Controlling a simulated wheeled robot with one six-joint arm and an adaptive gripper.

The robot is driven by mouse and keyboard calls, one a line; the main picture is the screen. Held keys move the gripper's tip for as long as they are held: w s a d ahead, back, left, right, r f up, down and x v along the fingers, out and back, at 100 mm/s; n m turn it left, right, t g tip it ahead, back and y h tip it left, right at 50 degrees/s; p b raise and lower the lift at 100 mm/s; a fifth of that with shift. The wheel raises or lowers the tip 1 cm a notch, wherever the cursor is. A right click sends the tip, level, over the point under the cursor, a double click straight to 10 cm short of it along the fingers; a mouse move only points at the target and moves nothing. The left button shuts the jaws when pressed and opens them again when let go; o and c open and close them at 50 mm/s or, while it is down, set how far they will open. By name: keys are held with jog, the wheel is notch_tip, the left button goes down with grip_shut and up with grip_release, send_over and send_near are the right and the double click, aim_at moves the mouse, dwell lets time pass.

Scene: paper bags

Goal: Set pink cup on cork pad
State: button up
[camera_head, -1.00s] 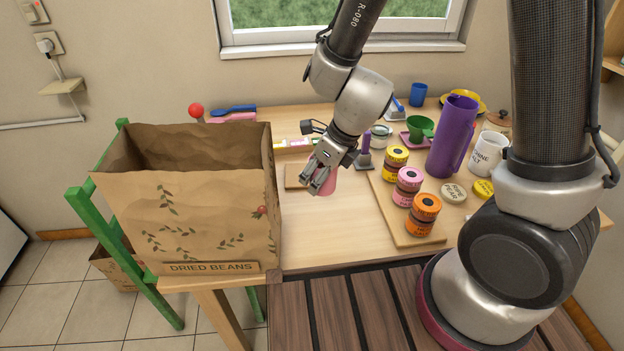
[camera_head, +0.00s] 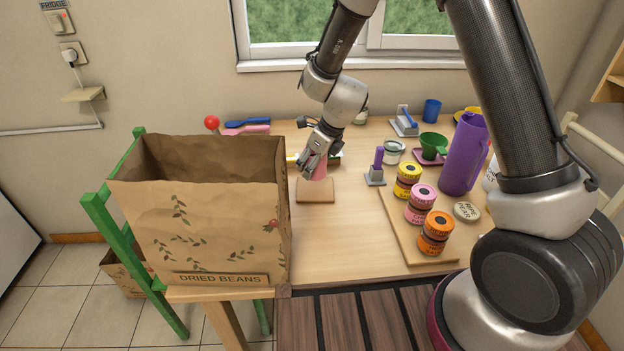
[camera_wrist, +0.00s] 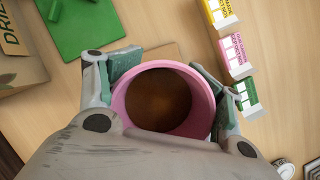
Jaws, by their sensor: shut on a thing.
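The pink cup (camera_wrist: 163,138) is upright between the fingers of my gripper (camera_wrist: 160,90) in the wrist view, with brown inside it. My gripper is shut on its sides. In the head view my gripper (camera_head: 313,162) holds the pink cup (camera_head: 320,171) over the back part of the cork pad (camera_head: 314,192), a brownish square on the table. The fingers partly hide the cup. In the wrist view the cork pad (camera_wrist: 158,54) shows just beyond the cup's rim. I cannot tell whether the cup touches the pad.
A tall paper bag (camera_head: 205,225) stands left of the pad. To the right are a purple-handled stamp-like tool (camera_head: 378,168), a board (camera_head: 405,230) with stacked jars (camera_head: 420,203), and a purple pitcher (camera_head: 463,155). Small boxes (camera_wrist: 235,55) lie beyond. The table in front of the pad is clear.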

aim_at(311, 186)
jog(key=shift+f, duration=2.25)
jog(key=o, duration=1.3)
jog(key=shift+f, duration=0.15)
jog(key=shift+c, duration=0.2)
